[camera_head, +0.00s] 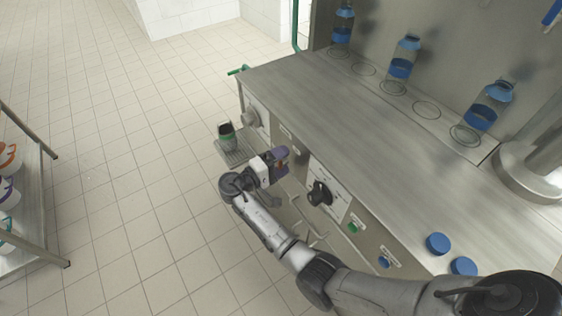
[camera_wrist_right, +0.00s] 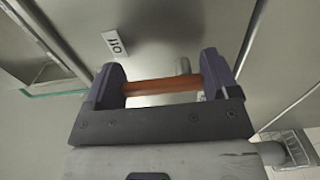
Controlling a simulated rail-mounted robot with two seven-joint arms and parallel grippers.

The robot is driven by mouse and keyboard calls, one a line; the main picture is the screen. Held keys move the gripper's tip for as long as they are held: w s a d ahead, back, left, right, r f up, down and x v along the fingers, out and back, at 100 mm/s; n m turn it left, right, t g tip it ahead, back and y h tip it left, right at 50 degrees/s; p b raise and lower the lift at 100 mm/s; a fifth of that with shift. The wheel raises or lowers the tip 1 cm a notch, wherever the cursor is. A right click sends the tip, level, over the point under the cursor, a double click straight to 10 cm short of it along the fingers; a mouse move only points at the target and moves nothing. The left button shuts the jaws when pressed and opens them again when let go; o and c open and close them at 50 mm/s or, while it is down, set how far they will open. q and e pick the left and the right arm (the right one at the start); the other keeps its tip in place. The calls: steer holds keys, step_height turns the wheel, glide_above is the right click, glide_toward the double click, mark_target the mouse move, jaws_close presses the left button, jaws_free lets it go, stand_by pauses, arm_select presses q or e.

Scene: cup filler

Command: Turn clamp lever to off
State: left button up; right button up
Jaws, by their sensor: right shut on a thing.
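An orange-brown bar (camera_wrist_right: 160,86), which looks like the clamp lever, spans the gap between the two purple-grey fingers of my right gripper (camera_wrist_right: 162,74) in the right wrist view. The gripper is shut on it, with a finger at each end. In the head view my right gripper (camera_head: 279,156) is at the front panel of the steel machine, and a small reddish part (camera_head: 283,165) shows beside its fingers. The lever's mount is hidden. A small white label (camera_wrist_right: 115,44) is on the panel just beyond the left finger. My left gripper is not in view.
A black dial (camera_head: 319,193) is on the panel to the right of the gripper. A dark cup (camera_head: 227,136) stands on a drip tray (camera_head: 236,158) to its left. Blue-capped bottles (camera_head: 404,57) line the back. Shelving (camera_head: 30,215) stands far left; tiled floor between is clear.

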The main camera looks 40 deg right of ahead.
stand_by(0.5)
steer(key=o, duration=0.8)
steer(key=w+a, duration=0.2)
steer(key=a, duration=1.1)
steer(key=shift+a+p, duration=0.3)
steer(key=shift+a, duration=0.1)
